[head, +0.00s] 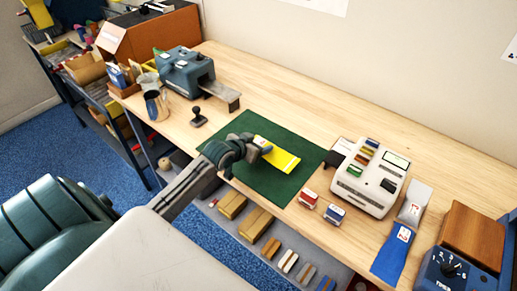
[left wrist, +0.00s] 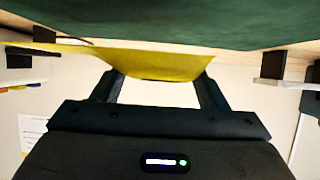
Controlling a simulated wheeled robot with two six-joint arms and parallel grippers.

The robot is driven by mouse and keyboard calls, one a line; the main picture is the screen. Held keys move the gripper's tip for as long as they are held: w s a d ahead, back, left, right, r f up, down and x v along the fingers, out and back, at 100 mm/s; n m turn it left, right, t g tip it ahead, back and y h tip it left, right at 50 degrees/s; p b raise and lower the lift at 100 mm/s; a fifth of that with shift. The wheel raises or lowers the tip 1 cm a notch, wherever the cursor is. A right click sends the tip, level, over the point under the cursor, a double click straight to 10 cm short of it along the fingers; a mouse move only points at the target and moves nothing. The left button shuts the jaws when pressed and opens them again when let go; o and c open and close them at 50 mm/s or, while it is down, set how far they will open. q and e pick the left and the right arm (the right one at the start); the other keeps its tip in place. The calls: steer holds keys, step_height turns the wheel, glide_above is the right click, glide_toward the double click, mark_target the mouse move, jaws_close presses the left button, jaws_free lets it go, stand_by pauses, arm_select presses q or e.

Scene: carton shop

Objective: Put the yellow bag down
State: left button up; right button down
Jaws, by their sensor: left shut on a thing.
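The yellow bag (head: 281,160) is over the dark green mat (head: 268,188) on the wooden bench. My left gripper (head: 262,147) is shut on its near left end. In the left wrist view the yellow bag (left wrist: 160,64) spans between my left gripper's two fingers (left wrist: 158,82), with the green mat (left wrist: 190,22) close beyond it. The bag lies nearly flat; I cannot tell whether it touches the mat. My right gripper is not in view.
A white machine (head: 370,178) stands right of the mat, with a red-and-white box (head: 308,198) and a blue-and-white box (head: 335,213) near it. A blue pouch (head: 394,254) lies further right. A black stamp (head: 198,117) and a blue-grey machine (head: 186,72) stand left. The mat's right part is clear.

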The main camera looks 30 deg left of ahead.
arm_select(q)
steer(key=f, duration=0.4)
steer(key=shift+w+p, duration=0.2)
steer(key=shift+p, duration=0.2)
steer(key=shift+s, duration=0.1)
steer(key=o, duration=1)
steer(key=shift+f, duration=0.15)
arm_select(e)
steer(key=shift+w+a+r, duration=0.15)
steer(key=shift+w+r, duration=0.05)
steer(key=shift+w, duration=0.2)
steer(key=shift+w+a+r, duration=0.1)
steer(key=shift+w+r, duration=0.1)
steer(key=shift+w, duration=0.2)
arm_select(q)
steer(key=shift+r, duration=0.2)
steer(key=shift+s, duration=0.2)
steer(key=b+v, duration=0.1)
steer(key=v, duration=1)
steer(key=shift+s+r, duration=0.2)
steer(key=shift+r, duration=0.05)
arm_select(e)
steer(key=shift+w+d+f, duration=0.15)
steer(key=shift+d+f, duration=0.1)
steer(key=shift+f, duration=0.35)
